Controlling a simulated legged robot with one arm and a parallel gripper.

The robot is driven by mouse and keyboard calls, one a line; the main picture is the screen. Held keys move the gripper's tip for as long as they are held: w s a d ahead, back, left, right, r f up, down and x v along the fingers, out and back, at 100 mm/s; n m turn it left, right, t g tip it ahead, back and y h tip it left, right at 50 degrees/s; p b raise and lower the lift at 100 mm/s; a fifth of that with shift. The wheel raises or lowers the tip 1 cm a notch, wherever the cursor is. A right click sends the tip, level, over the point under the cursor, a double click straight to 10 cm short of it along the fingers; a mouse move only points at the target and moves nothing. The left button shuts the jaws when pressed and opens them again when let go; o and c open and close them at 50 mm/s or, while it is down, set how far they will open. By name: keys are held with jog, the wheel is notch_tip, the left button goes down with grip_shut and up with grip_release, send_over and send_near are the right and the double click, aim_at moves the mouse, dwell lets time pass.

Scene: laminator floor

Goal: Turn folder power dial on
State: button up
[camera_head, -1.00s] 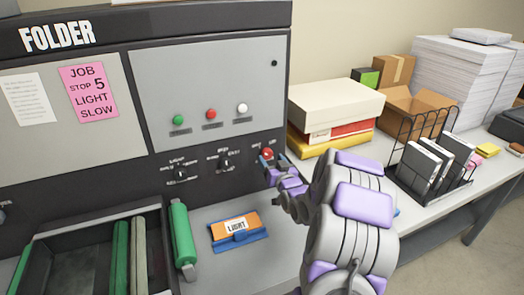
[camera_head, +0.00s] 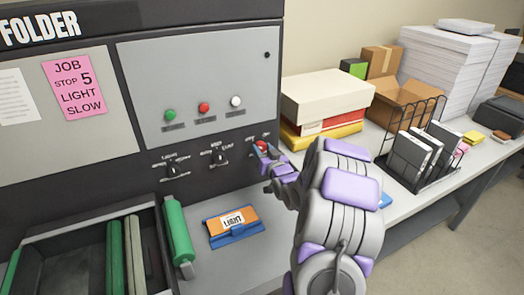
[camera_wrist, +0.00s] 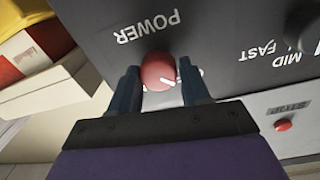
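The folder (camera_head: 80,165) is a dark machine with a grey upper panel, on the left in the head view. Its red power dial (camera_head: 262,144) is low at the panel's right end. In the wrist view, which is upside down, the power dial (camera_wrist: 157,72) sits by the word POWER, its white mark toward the picture's lower right. My gripper (camera_wrist: 160,85) has one dark finger on each side of the dial, with no clear gap. In the head view my gripper (camera_head: 265,155) partly covers the dial. The position label beside the dial is mostly hidden.
Two black dials (camera_head: 173,171) are left of the power dial. Green, red and white buttons (camera_head: 204,107) are above. An orange and blue LIGHT item (camera_head: 236,222) lies below. Stacked boxes (camera_head: 326,98) and a wire rack (camera_head: 438,166) stand on the right.

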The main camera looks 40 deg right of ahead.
jog(key=shift+d, duration=0.1)
jog(key=shift+c, duration=1.7)
